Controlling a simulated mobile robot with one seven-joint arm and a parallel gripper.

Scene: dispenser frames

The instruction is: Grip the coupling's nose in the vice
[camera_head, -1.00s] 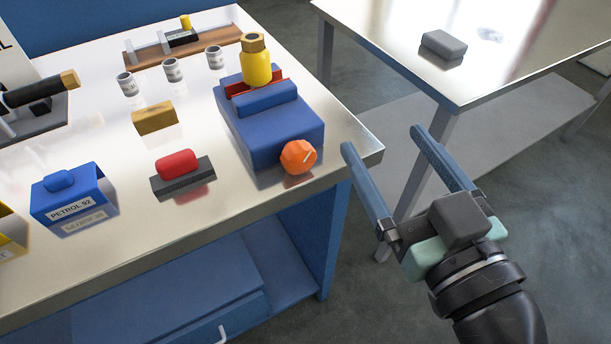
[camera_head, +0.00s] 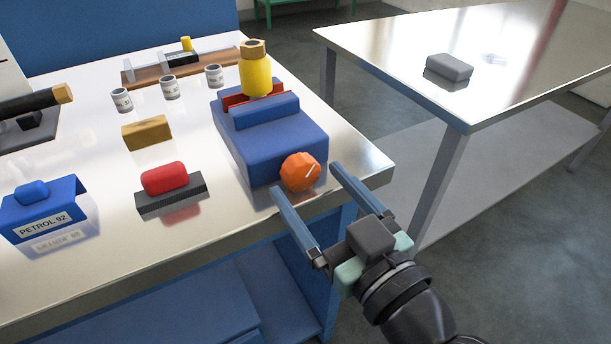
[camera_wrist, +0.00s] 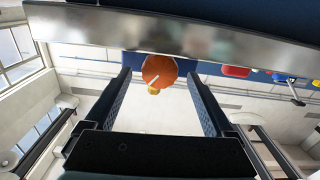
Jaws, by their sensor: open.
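The vice (camera_head: 270,137) is a blue block with red jaws (camera_head: 238,99), near the right end of the steel bench. The coupling (camera_head: 255,77), a yellow cylinder with a brass hex top, stands upright at the jaws; its lower end is hidden. An orange faceted knob (camera_head: 300,172) with a white mark is on the vice's front and also shows in the wrist view (camera_wrist: 159,70). My gripper (camera_head: 305,179) is open and empty at the bench's front edge. Its fingers point at the knob, one toward each side. I cannot tell whether they reach past its face.
On the bench are a red piece on a dark block (camera_head: 166,178), a brass block (camera_head: 147,133), a blue "PETROL 92" holder (camera_head: 45,210) and several small cans (camera_head: 168,88). A second table (camera_head: 500,60) with a grey block (camera_head: 449,67) stands right, across a gap.

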